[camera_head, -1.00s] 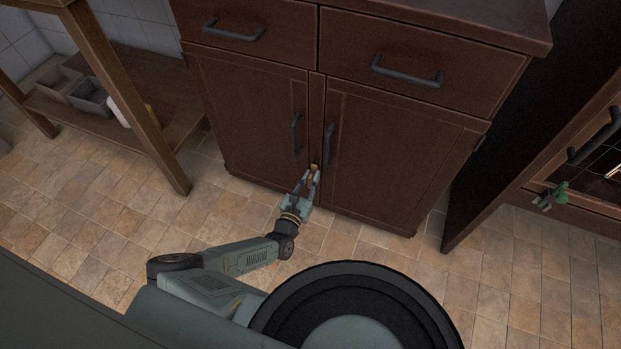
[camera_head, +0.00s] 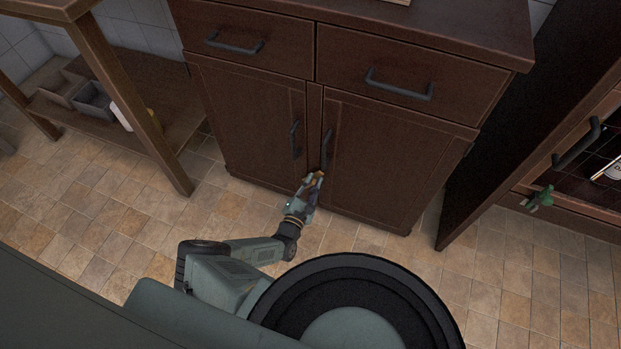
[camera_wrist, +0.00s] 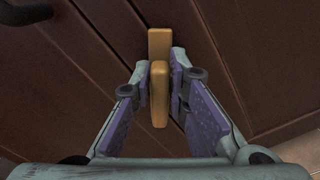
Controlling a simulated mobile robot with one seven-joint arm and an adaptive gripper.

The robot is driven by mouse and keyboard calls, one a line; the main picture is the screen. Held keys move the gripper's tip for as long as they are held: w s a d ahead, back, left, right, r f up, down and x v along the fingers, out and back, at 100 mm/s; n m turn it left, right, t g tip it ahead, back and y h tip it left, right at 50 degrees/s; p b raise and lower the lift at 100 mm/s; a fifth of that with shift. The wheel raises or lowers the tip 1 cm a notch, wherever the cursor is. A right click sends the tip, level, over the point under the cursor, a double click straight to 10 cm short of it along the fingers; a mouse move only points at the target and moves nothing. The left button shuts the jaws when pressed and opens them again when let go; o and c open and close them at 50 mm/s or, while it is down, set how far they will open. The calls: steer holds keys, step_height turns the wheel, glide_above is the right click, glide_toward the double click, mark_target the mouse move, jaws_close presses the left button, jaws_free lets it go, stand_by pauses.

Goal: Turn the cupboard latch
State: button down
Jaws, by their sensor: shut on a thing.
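The cupboard (camera_head: 335,130) is dark brown wood with two drawers above two closed doors. The latch (camera_wrist: 158,95) is a small yellow-brown wooden piece low on the front where the doors meet; a backing part (camera_wrist: 159,42) of the same colour shows behind it in the wrist view. My gripper (camera_head: 314,181) is at the latch, and its two purple-padded fingers are shut on it in the wrist view (camera_wrist: 159,88). In the wrist view the latch stands nearly upright between the fingers. In the head view my gripper partly covers the latch.
Dark bar handles (camera_head: 327,150) sit on both doors above my gripper. A wooden table with a low shelf (camera_head: 85,125) stands at left. At right is an open-fronted unit with a green knob-like thing (camera_head: 540,198). Tiled floor (camera_head: 140,235) is clear in front.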

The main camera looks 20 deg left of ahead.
steer(key=m+p, duration=0.1)
steer(key=m, duration=0.1)
steer(key=m+p, duration=0.1)
steer(key=m, duration=0.1)
steer(key=m+p, duration=0.1)
steer(key=shift+w+d+m+p, duration=0.15)
steer(key=shift+d+m+p, duration=0.15)
steer(key=shift+d+m, duration=0.1)
steer(key=m+p, duration=0.1)
steer(key=m, duration=0.1)
steer(key=f+m+p, duration=0.1)
steer(key=m, duration=0.2)
steer(key=shift+f+m, duration=0.1)
steer(key=shift+m, duration=0.2)
steer(key=c, duration=1.6)
jaws_free()
steer(key=shift+w+d, duration=0.1)
steer(key=shift+s+f, duration=0.1)
steer(key=shift+s, duration=0.1)
steer(key=s, duration=1.2)
steer(key=shift+a, duration=0.25)
